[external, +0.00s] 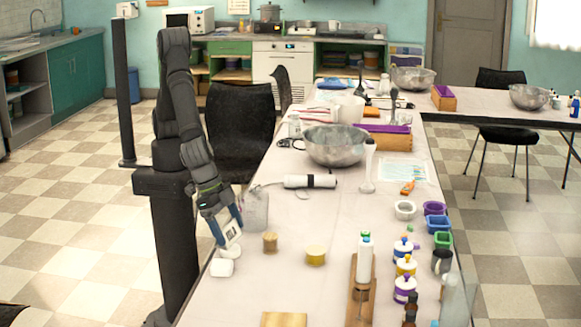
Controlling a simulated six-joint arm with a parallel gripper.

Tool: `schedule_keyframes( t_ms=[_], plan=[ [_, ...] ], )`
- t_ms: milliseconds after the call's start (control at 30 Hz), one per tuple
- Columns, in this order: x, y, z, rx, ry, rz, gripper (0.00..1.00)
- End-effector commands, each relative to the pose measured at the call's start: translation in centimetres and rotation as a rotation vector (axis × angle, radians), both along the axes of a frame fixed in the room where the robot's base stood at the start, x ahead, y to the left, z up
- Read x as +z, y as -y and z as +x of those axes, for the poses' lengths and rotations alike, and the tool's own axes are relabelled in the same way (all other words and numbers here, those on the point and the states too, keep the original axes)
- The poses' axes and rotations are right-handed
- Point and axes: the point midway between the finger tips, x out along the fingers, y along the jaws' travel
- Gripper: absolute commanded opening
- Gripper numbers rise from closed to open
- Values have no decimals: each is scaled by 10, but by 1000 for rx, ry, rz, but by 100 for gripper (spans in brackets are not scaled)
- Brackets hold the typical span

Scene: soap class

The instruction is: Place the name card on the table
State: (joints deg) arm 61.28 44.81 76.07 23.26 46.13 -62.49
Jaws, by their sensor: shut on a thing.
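My gripper (222,214) hangs low at the near left edge of the long table (322,225), pointing down. It is shut on the name card (230,234), a small white piece with blue edging and dark lettering too small to read. The card is tilted and sits near the table's left edge. I cannot tell whether its lower end touches the tabletop. The fingertips are partly hidden by the card and the wrist.
A white block-like object (222,266) lies just below the card.

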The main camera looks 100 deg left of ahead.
Motion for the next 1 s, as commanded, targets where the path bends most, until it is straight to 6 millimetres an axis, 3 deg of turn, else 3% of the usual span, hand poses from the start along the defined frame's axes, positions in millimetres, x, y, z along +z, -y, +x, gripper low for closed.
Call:
schedule_keyframes(
  t_ms=[133, 467, 667, 800, 1000],
  plan=[
    [29, 0, 1, 0, 2, -4, 60],
    [27, -49, 59, 110, 1, 0, 60],
    [27, -111, 117, 233, 0, 1, 60],
    [27, -169, 159, 339, 0, 1, 60],
    [27, -260, 208, 489, 1, 0, 60]
  ],
)
